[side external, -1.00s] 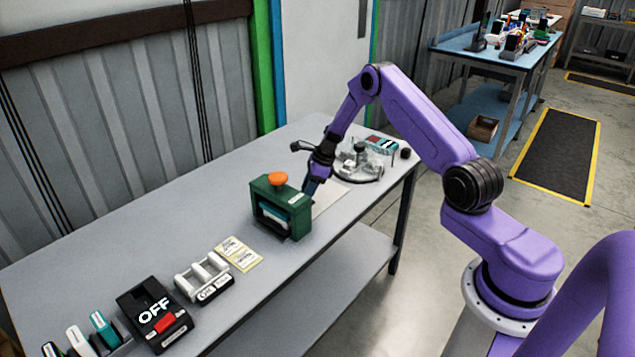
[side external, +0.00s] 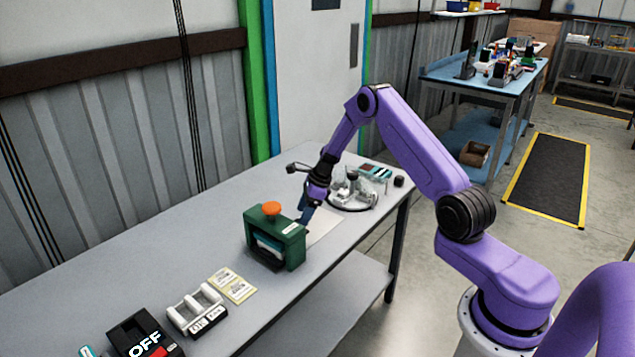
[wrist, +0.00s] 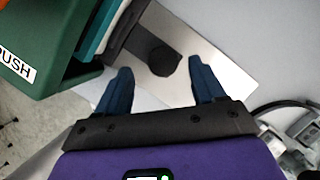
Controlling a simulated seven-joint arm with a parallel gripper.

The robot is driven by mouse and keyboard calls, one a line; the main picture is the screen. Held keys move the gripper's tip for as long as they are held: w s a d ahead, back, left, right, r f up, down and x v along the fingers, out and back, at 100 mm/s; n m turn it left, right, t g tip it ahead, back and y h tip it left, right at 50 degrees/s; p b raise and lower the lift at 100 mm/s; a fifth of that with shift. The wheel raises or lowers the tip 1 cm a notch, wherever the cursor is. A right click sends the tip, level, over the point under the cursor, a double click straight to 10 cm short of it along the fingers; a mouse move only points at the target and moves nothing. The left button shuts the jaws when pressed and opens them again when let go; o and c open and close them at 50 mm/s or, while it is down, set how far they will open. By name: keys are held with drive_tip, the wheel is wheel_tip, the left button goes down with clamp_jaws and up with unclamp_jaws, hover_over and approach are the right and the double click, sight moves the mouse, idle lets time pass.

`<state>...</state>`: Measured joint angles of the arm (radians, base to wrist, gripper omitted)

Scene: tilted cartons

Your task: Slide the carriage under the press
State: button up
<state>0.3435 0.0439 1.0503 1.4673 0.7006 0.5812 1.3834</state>
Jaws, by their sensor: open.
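The press (side external: 291,245) is a green frame with an orange knob (side external: 271,208) on top, standing on the grey bench. It also shows at the upper left of the wrist view (wrist: 58,52). A carriage (wrist: 128,38) with a dark plate and a teal and white part sits at the press opening. Its teal and white part (side external: 268,243) shows inside the frame. A black knob (wrist: 163,61) stands on the plate. My gripper (wrist: 160,68) is open, its blue fingertips on either side of the knob; whether they touch it is unclear. My gripper (side external: 304,217) is just right of the press.
A round clear fixture (side external: 352,190) stands on the bench behind my gripper. Yellow cards (side external: 232,285), a white rack (side external: 197,310) and a black OFF box (side external: 143,335) lie to the left. A pale plate (side external: 325,224) lies beside the press.

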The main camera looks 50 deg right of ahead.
drive_tip(key=v, duration=1.4)
drive_tip(key=shift+r, duration=0.25)
drive_tip(key=s+a+r+n+g, duration=0.1)
drive_tip(key=s+a+r+n, duration=0.2)
drive_tip(key=a+n, duration=0.45)
drive_tip(key=s+a+r+n+g, duration=0.15)
drive_tip(key=s+a+n, duration=0.3)
drive_tip(key=a, duration=0.65)
drive_tip(key=s+a+r+n+h, duration=0.1)
drive_tip(key=s+a+r+n, duration=0.2)
drive_tip(key=s+a+n, duration=0.7)
drive_tip(key=s+d+n+h, duration=0.1)
drive_tip(key=s+d+n, duration=0.2)
drive_tip(key=s+n, duration=1.4)
drive_tip(key=s, duration=0.4)
drive_tip(key=shift+s+d+r+n+h, duration=0.25)
drive_tip(key=shift+r+n+h, duration=0.05)
drive_tip(key=shift+r+h, duration=0.1)
